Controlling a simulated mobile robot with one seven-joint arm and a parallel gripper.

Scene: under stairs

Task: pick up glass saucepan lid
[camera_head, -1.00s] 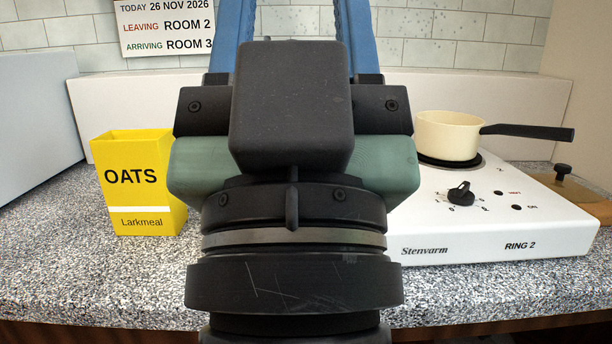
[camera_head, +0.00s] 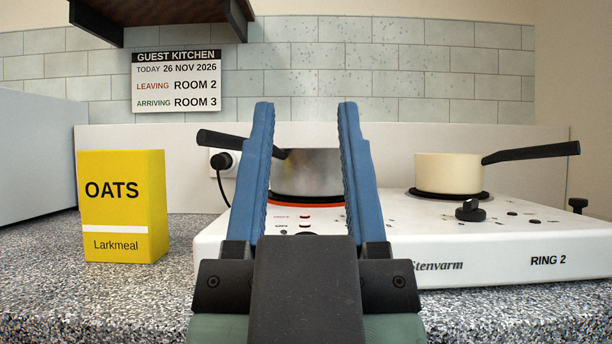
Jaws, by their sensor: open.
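The glass lid itself is hard to make out. A black knob (camera_head: 578,205) shows just past the right end of the white hob, with only a thin brownish sliver beside it; it may be the lid's knob. My gripper (camera_head: 306,108) is open and empty, its two blue fingers pointing up and away in front of the hob's left part. The knob is far to the right of my gripper. A metal saucepan (camera_head: 310,172) stands on the left ring behind the fingers, partly hidden by them. A cream saucepan (camera_head: 449,173) stands uncovered on the right ring.
The white hob (camera_head: 480,264) fills the counter's middle and right; its left ring (camera_head: 305,205) glows red. Pan handles stick out left and right. A yellow oats box (camera_head: 122,207) stands at left. A dark shelf (camera_head: 165,18) overhangs above left. Speckled counter (camera_head: 60,285) is clear in front.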

